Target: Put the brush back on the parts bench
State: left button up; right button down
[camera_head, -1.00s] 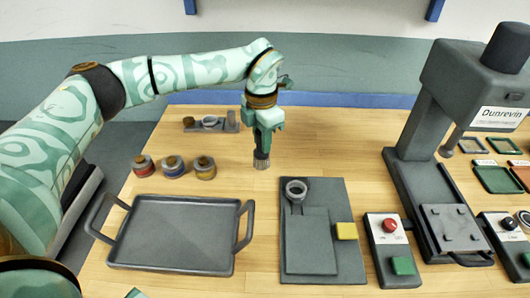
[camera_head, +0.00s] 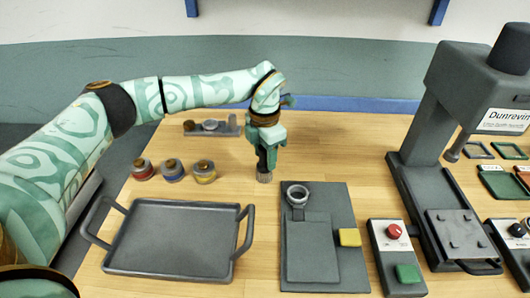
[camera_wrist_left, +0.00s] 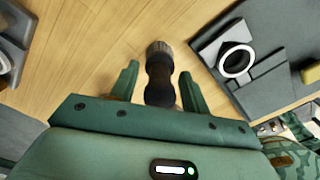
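The brush (camera_head: 264,172) has a dark handle and grey bristles. It stands upright, bristles down, on the wooden bench top (camera_head: 330,150), just behind the gap between the tray and the grey fixture plate. My left gripper (camera_head: 266,148) is over it, pointing down. In the left wrist view, the brush (camera_wrist_left: 159,72) is between the two green fingers of my left gripper (camera_wrist_left: 158,82), with a gap on each side, so the fingers are open around the handle. The upper handle end is hidden by the gripper. My right gripper is not in view.
A dark handled tray (camera_head: 175,240) lies front left. The fixture plate (camera_head: 330,215) carries a ring (camera_head: 297,194) and a yellow block (camera_head: 349,237). Several small jars (camera_head: 173,170) stand left, a grey holder (camera_head: 225,126) behind. The press (camera_head: 425,150) and button box (camera_head: 396,250) are right.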

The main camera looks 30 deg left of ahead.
pick_arm(q)
jog(key=shift+r, duration=0.1)
notch_tip(320, 180, up, 12)
jog(key=p, duration=0.3)
